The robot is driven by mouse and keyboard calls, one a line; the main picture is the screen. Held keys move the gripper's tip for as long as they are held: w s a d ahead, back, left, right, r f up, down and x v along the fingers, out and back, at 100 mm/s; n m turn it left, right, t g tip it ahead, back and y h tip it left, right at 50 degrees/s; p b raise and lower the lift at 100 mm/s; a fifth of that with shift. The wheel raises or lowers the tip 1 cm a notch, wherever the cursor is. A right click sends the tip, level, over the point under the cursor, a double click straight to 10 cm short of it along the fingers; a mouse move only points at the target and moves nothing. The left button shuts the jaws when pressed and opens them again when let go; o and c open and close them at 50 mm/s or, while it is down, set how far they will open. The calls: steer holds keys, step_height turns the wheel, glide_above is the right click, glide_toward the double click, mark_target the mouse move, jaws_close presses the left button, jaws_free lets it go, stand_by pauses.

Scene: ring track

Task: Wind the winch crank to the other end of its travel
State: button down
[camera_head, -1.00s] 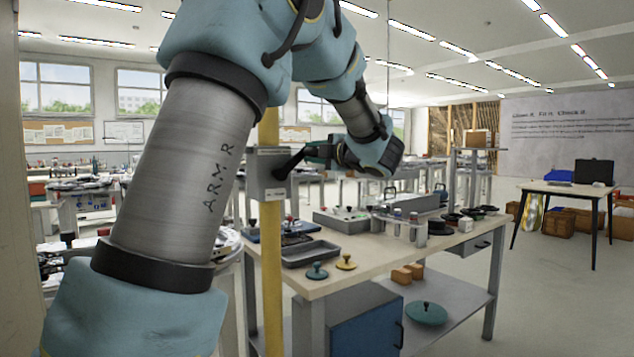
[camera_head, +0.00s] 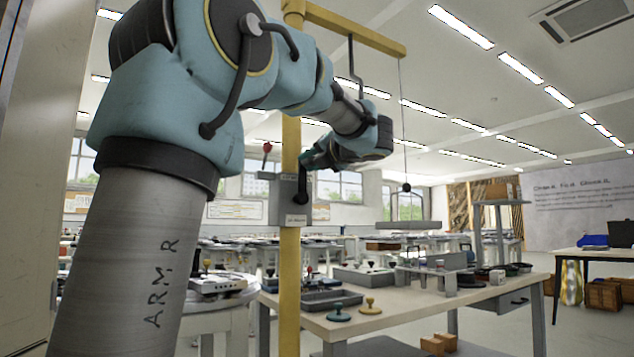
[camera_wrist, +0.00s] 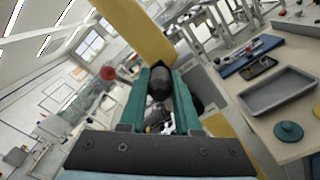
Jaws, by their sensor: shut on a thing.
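The winch (camera_head: 291,200) is a grey box on a yellow post (camera_head: 290,265). Its dark crank (camera_head: 303,187) points up from a hub on the box's right side. My gripper (camera_head: 314,158) is shut on the crank's handle, above and right of the box. In the wrist view, the green fingers of my gripper (camera_wrist: 161,98) stand on both sides of the black crank handle (camera_wrist: 160,80). A cable drops from the post's yellow top arm (camera_head: 358,28) to a dark ball (camera_head: 407,187). My arm partly hides the post.
A workbench (camera_head: 400,311) with a grey tray (camera_head: 332,299) and knobbed discs stands right of the post. A grey slab (camera_head: 408,224) shows below the ball; I cannot tell if it hangs. A round table (camera_head: 205,303) is at left.

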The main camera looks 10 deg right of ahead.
steer(key=shift+s+a+f+n+b, duration=0.15)
steer(key=shift+s+a+n+b, duration=0.15)
steer(key=shift+a+n+b, duration=0.55)
steer(key=shift+d, duration=0.1)
steer(key=c, duration=0.6)
jaws_free()
steer(key=v, duration=1.1)
steer(key=shift+w+b, duration=0.1)
steer(key=shift+b, duration=0.3)
